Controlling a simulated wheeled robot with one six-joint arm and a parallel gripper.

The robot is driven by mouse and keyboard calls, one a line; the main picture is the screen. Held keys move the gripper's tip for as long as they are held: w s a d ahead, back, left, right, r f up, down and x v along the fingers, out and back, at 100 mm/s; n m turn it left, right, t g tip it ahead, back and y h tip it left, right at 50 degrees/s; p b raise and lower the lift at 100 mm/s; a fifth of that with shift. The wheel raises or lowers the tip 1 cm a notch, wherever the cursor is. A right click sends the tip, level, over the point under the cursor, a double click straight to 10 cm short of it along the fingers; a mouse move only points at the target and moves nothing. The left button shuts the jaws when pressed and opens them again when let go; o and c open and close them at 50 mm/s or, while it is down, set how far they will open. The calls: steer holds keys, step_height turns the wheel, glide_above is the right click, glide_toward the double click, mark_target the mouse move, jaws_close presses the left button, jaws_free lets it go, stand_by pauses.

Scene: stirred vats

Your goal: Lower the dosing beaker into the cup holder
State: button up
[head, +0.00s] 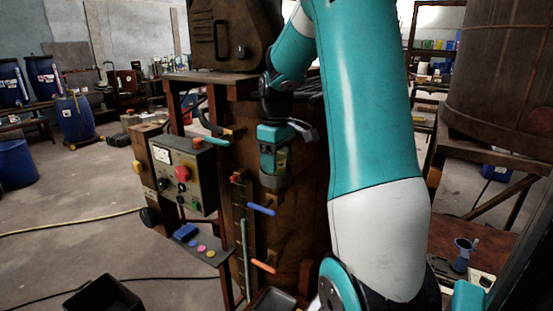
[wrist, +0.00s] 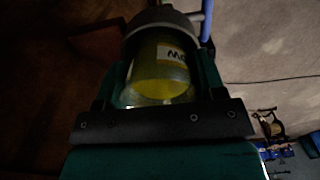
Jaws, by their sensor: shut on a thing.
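The dosing beaker (wrist: 172,60) is clear, with a pale label with dark writing and yellow liquid inside. My gripper (wrist: 163,62) is shut on it, with one finger on each side. In the head view my gripper (head: 270,135) points down in front of the brown vat stand, and the beaker (head: 282,160) shows as a yellow-green patch below it. The cup holder (head: 275,182) is a grey-brown ring directly under the beaker. In the wrist view a grey ring (wrist: 160,20) surrounds the beaker's far end. How deep the beaker sits in it is hidden.
A control box (head: 183,175) with a red button stands left of the holder. A blue lever (head: 262,209) and an orange lever (head: 263,267) stick out below it. A shelf (head: 205,250) with coloured buttons is at lower left. A large tank (head: 500,80) stands at right.

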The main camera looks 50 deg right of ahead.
steer(key=o, duration=1.1)
step_height(320, 180, up, 18)
steer(key=shift+f+b, duration=0.25)
steer(key=shift+b, duration=0.8)
steer(key=a+f+n+b, duration=0.1)
steer(key=a+f, duration=0.3)
steer(key=a, duration=0.4)
steer(key=s+a+f+n+t+y, duration=0.15)
steer(key=a+f, duration=0.25)
steer(key=a, duration=0.4)
steer(key=a+f+n+g+b, duration=0.15)
steer(key=a+f, duration=0.25)
steer(key=a, duration=0.5)
steer(key=s+a+f+y, duration=0.1)
steer(key=s+a+f, duration=0.1)
steer(key=s+a, duration=0.2)
steer(key=s+a+f+n, duration=0.1)
steer(key=s+a+f, duration=0.2)
steer(key=s+a, duration=0.2)
steer(key=s+a+f+n+y, duration=0.1)
steer(key=s+a+f, duration=0.1)
steer(key=s+a, duration=0.2)
steer(key=shift+s+a+f+y, duration=0.25)
steer(key=shift+y, duration=0.1)
